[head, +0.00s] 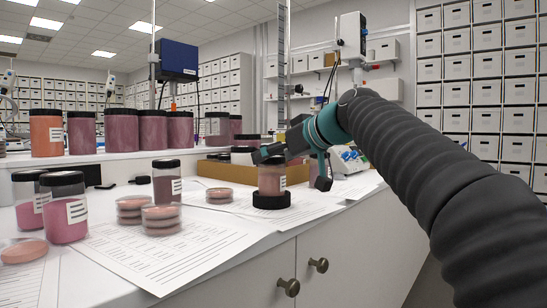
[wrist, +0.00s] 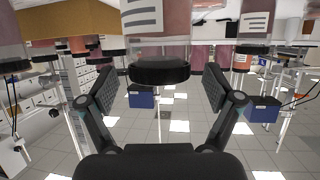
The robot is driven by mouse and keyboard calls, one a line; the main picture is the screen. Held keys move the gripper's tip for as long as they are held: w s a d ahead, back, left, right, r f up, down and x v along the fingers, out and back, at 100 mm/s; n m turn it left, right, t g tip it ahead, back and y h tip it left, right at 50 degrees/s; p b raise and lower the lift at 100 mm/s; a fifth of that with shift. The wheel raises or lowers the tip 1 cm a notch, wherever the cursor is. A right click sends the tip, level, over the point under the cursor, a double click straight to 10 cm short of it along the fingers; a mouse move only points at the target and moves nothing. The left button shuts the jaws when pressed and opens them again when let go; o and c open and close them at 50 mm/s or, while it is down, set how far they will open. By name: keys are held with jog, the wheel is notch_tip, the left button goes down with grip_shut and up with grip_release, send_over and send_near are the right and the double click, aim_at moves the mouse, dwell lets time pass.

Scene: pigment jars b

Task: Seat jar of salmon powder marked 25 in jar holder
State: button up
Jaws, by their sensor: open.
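A jar of salmon-pink powder (head: 271,181) stands upright in a black round jar holder (head: 272,201) near the counter's front edge. Its label is too small to read a number. My gripper (head: 291,167) is open at the jar's upper right, with one finger overlapping the lid in the head view. In the wrist view, which is upside down, the jar's black lid (wrist: 159,72) shows between the spread fingers of my gripper (wrist: 158,85), with gaps on both sides. The holder is hidden in the wrist view.
Stacked pink dishes (head: 161,219) and a dark mauve jar (head: 167,182) stand to the left. A pinkish jar (head: 64,215) is farther left. Large jars (head: 122,131) line the raised shelf behind. Paper sheets (head: 165,259) cover the counter.

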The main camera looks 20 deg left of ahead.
jog(key=v, duration=1.1)
jog(key=shift+s+d, duration=0.15)
jog(key=shift+d, duration=0.05)
jog(key=shift+r, duration=0.15)
jog(key=d+f+m+h+p, duration=0.1)
jog(key=d+f+m+h, duration=0.3)
jog(key=f, duration=0.6)
jog(key=d+f+m+h, duration=0.2)
jog(key=d+f+m, duration=0.25)
jog(key=f, duration=0.65)
jog(key=s+d+f+m+h+p, duration=0.1)
jog(key=s+d+f+h+p, duration=0.1)
jog(key=s+d+f, duration=0.6)
jog(key=s+d+f+m+g+h+p, duration=0.1)
jog(key=s+d+f+m+h+p, duration=0.1)
jog(key=s+d+f, duration=0.7)
jog(key=shift+s+d+h+p, duration=0.4)
jog(key=shift+s+h, duration=0.5)
jog(key=shift+s, duration=2.7)
